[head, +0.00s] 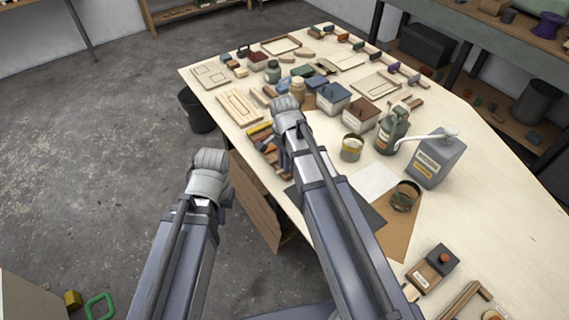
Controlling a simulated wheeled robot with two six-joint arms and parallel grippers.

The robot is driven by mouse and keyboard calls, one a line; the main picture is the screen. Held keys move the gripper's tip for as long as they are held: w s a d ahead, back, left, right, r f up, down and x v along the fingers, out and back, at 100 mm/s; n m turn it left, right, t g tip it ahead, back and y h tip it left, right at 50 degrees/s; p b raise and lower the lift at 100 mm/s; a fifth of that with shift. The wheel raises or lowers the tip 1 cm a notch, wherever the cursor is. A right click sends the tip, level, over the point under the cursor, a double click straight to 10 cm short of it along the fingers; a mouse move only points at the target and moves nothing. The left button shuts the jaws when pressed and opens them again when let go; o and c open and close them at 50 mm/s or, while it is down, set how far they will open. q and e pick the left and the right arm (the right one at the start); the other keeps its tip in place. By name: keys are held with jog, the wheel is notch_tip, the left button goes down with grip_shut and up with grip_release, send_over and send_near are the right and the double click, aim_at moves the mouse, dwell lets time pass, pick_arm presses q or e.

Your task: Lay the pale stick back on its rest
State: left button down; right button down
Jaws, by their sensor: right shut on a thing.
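My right gripper (287,104) is over the worktable, among the goods near its left edge. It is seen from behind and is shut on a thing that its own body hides. I cannot make out for certain a pale stick or its rest. A pale wooden board with long grooves (240,106) lies on the table left of the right gripper. My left gripper (211,165) hangs off the table's left side, over the floor. Its fingers are hidden, so I cannot tell whether it is open.
The worktable (500,215) carries lidded boxes (333,98), an open tin (351,148), a dark green can (392,132) and a grey spouted bottle (437,160) right of my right arm. A black bin (196,111) stands on the floor.

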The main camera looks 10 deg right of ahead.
jog(key=c, duration=0.8)
grip_release()
notch_tip(320, 180, up, 8)
jog(key=p, duration=0.7)
jog(key=shift+p, duration=0.4)
jog(key=shift+f, duration=0.15)
jog(key=shift+s+a, duration=0.1)
jog(key=shift+s, duration=0.05)
jog(key=s+a+f+n+b, duration=0.2)
jog(key=s+a+n, duration=0.2)
jog(key=s+n, duration=0.3)
jog(key=s+a+f+n+h+b, duration=0.1)
jog(key=s+a+n, duration=0.4)
jog(key=n, duration=0.5)
jog(key=shift+s+a+f+n+b, duration=0.15)
jog(key=shift+s+f+n+b, duration=0.35)
jog(key=shift+s, duration=0.35)
